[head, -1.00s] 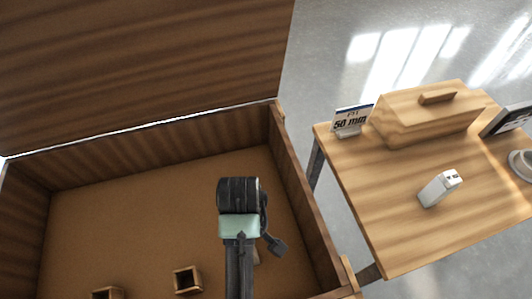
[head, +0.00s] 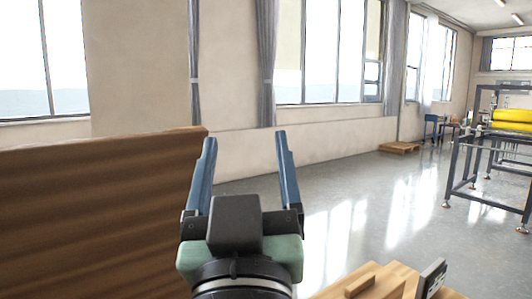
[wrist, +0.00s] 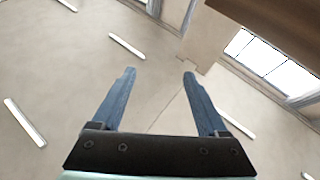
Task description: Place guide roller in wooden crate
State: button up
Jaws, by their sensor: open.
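My gripper (head: 245,140) is raised in the middle of the head view, open, with its two blue fingers pointing up and nothing between them. The wrist view also shows the open, empty fingers (wrist: 160,74) against the ceiling. A large striped brown wooden panel (head: 95,215), which looks like the wooden crate's raised lid, fills the lower left of the head view, left of my gripper. The crate's inside is out of view now. I see no guide roller that I can make out in either current view.
A wooden table top (head: 395,275) with a wooden lidded box (head: 350,288) and a dark small stand (head: 431,278) shows at the bottom right. A machine frame with a yellow roll (head: 510,118) stands far right. A pallet (head: 399,148) lies near the wall. The grey floor between is clear.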

jog(key=s+d+r+m+t+h, duration=0.1)
jog(key=s+d+r+t, duration=0.1)
jog(key=s+r, duration=0.5)
jog(key=shift+s+r+m+t, duration=0.3)
jog(key=shift+r+t, duration=0.2)
jog(key=shift+t, duration=0.4)
